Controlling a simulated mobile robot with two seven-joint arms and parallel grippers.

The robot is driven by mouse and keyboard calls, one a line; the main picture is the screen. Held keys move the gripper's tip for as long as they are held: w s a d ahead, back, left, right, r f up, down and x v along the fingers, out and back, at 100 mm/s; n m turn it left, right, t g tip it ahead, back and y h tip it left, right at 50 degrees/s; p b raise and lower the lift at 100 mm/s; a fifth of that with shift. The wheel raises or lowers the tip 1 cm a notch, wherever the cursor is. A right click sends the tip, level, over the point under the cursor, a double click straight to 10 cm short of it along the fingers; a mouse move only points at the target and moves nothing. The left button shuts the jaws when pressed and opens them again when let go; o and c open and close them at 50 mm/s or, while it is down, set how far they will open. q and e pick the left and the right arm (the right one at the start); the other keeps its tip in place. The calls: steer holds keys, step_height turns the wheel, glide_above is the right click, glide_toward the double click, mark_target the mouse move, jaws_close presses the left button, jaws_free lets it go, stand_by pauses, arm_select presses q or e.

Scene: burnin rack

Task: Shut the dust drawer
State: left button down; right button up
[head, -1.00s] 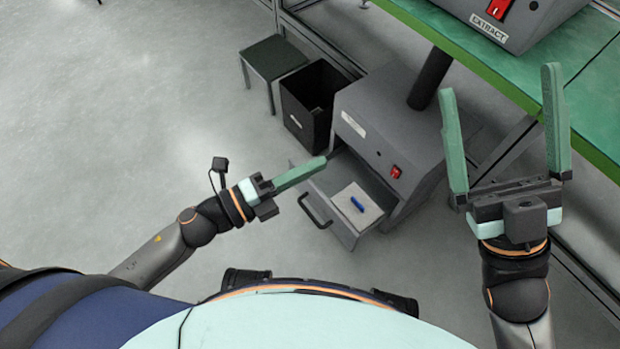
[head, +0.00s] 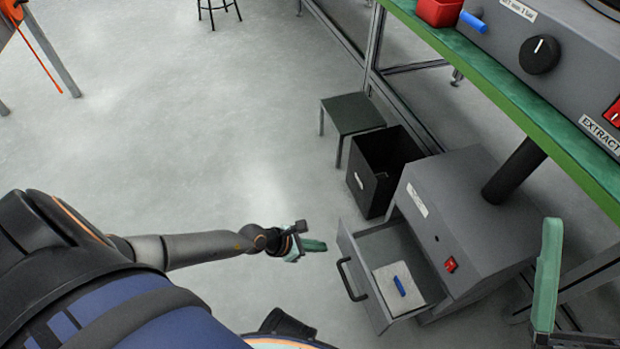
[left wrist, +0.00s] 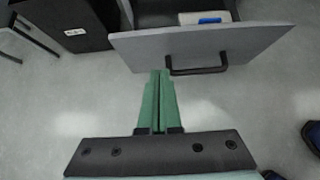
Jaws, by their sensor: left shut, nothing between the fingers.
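The dust drawer (head: 357,272) is pulled open from the grey extractor cabinet (head: 462,215). A pale pad (head: 385,278) with a blue object (head: 400,286) on it lies inside. The drawer's front panel and black handle (head: 346,279) face left. My left gripper (head: 318,246) is shut and empty, just left of the drawer front. In the left wrist view its closed green fingers (left wrist: 160,78) point at the front panel (left wrist: 215,42), beside the handle's left end; I cannot tell whether they touch. Of my right gripper, one green finger shows at the right edge; the rest is out of frame.
A black open bin (head: 378,175) stands behind the cabinet, with a small dark stool (head: 352,113) beyond it. A green bench (head: 545,110) with a control box and a red container (head: 439,12) runs above.

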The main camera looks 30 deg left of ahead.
mark_target(350, 244)
arm_select(q)
steer(key=w+d, duration=0.1)
steer(key=w+d+f+b, duration=0.1)
steer(key=w, duration=0.1)
steer(key=w+d+f, duration=0.1)
steer(key=shift+w+d+f, duration=0.15)
steer(key=shift+d+f, duration=0.05)
steer(key=shift+f, duration=0.05)
steer(key=shift+w+d+b, duration=0.3)
steer(key=shift+w+b, duration=0.05)
steer(key=shift+w, duration=0.1)
arm_select(e)
steer(key=f, duration=0.3)
steer(key=shift+a, duration=0.2)
arm_select(q)
steer(key=shift+d, duration=0.1)
arm_select(e)
steer(key=shift+r, duration=0.1)
